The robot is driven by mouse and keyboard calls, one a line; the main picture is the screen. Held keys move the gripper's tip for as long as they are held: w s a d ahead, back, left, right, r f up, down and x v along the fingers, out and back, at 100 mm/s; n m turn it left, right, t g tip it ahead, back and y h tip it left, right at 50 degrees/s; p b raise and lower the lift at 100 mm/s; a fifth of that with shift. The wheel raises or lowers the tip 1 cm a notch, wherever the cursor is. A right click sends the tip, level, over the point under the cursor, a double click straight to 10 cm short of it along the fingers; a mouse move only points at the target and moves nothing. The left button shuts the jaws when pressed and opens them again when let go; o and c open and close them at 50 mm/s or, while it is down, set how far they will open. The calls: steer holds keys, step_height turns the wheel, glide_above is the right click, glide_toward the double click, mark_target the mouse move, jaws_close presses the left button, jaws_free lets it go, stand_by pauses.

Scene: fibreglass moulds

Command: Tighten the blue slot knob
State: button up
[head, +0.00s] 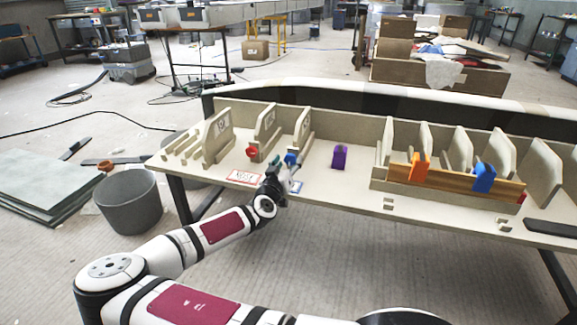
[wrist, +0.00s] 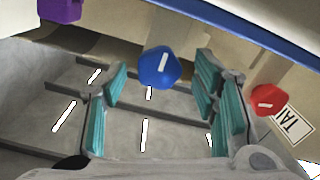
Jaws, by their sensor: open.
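The blue slot knob (wrist: 160,67) shows whole in the wrist view, a rounded disc with a short white slot mark that stands nearly upright in the picture, tilted slightly right. In the head view the blue knob (head: 291,158) is partly hidden by my gripper (head: 287,177). My gripper (wrist: 161,84) is open, with teal finger pads on both sides of the knob in the wrist view. A gap shows between each pad and the knob. I cannot tell whether the knob lies between the pads or just beyond the tips.
A red knob (wrist: 267,99) with a white mark sits right of the right finger, beside a white label (wrist: 292,125). A purple block (head: 339,157) stands right of the blue knob on the bench. Upright beige panels (head: 301,131) stand close behind. Orange (head: 416,168) and blue (head: 484,178) pieces are farther right.

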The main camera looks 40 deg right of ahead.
steer(key=shift+w+d, duration=0.2)
steer(key=shift+d, duration=0.1)
steer(key=shift+c, duration=0.5)
steer(key=c, duration=1.1)
steer(key=shift+o, duration=0.2)
